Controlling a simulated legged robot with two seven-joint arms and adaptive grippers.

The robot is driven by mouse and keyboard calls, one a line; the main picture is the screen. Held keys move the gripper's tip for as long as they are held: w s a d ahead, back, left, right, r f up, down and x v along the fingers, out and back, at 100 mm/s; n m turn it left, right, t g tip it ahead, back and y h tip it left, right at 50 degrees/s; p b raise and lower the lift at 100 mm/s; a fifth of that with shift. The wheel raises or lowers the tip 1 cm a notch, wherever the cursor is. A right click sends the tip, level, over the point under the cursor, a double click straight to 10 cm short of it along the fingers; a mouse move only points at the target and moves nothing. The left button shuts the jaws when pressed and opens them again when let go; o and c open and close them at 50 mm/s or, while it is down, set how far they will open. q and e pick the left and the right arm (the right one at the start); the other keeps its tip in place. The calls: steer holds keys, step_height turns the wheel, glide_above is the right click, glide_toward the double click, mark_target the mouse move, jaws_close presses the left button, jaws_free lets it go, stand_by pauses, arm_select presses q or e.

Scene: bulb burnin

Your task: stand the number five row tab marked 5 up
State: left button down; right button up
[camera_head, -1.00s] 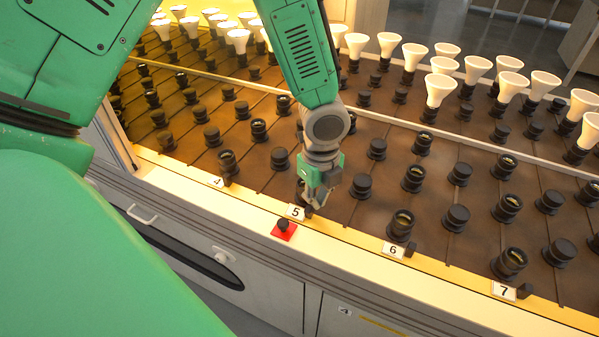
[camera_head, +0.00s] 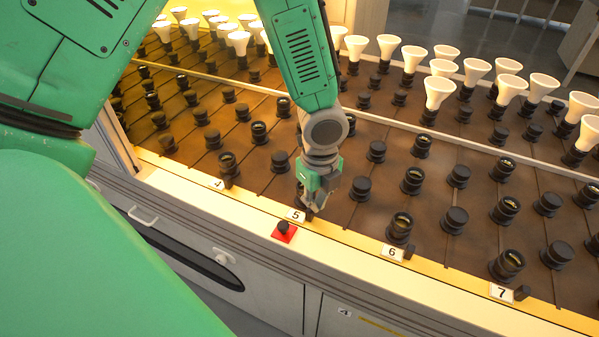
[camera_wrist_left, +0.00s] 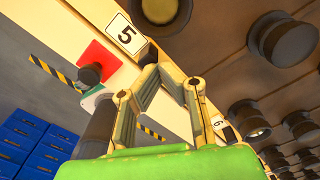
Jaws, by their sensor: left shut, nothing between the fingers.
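The number plate marked 5 (camera_head: 296,215) sits on the cream front rail; it also shows in the wrist view (camera_wrist_left: 126,35). A small black tab (camera_wrist_left: 150,52) lies right beside the plate, at my fingertips and partly hidden by them. Whether it is flat or tilted I cannot tell. My left gripper (camera_head: 308,211) points down at the rail by plate 5, its fingers drawn together and empty. In the wrist view its fingertips (camera_wrist_left: 152,68) are close to or touching the tab. My right gripper is not in view.
A red square with a black knob (camera_head: 284,230) is on the rail just in front of plate 5. Plates 4 (camera_head: 217,183), 6 (camera_head: 393,251) and 7 (camera_head: 503,292) have dark tabs beside them. Black sockets and white bulbs (camera_head: 439,90) fill the board behind.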

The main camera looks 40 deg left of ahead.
arm_select(q)
steer(key=shift+s+d+r+p, duration=0.15)
steer(key=shift+s+r+p, duration=0.15)
steer(key=shift+s+p, duration=0.4)
stand_by(1.2)
steer(key=shift+s+d+r+p, duration=0.1)
steer(key=shift+s+p, duration=0.25)
steer(key=shift+p, duration=0.1)
stand_by(0.7)
stand_by(0.4)
steer(key=shift+w+r+p, duration=0.3)
steer(key=shift+r+p, duration=0.2)
steer(key=shift+p, duration=0.2)
steer(key=shift+w+r+p, duration=0.3)
steer(key=shift+r+p, duration=0.2)
steer(key=shift+p, duration=0.2)
step_height(320, 180, up, 6)
steer(key=p, duration=0.6)
